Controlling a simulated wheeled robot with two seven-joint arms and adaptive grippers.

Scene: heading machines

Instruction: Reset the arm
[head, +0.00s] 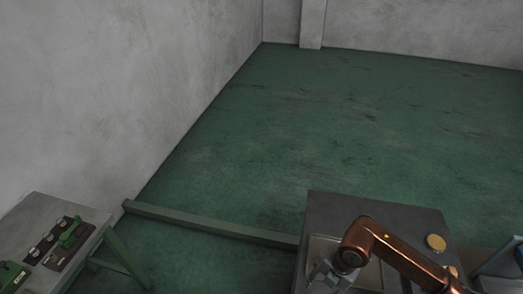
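A copper-coloured arm, my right arm (408,262), comes in from the lower right and bends at an elbow-like joint. Its grey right gripper (326,274) hangs low over the recessed top of a dark grey machine (330,207). The fingers are small and cut close to the bottom edge, so I cannot tell whether they are open or shut, and I see nothing held. My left gripper is not in view.
A grey panel (40,207) with green handles stands on green legs at the lower left. A low beam (210,224) crosses the floor to the machine. The green floor (330,120) beyond is clear.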

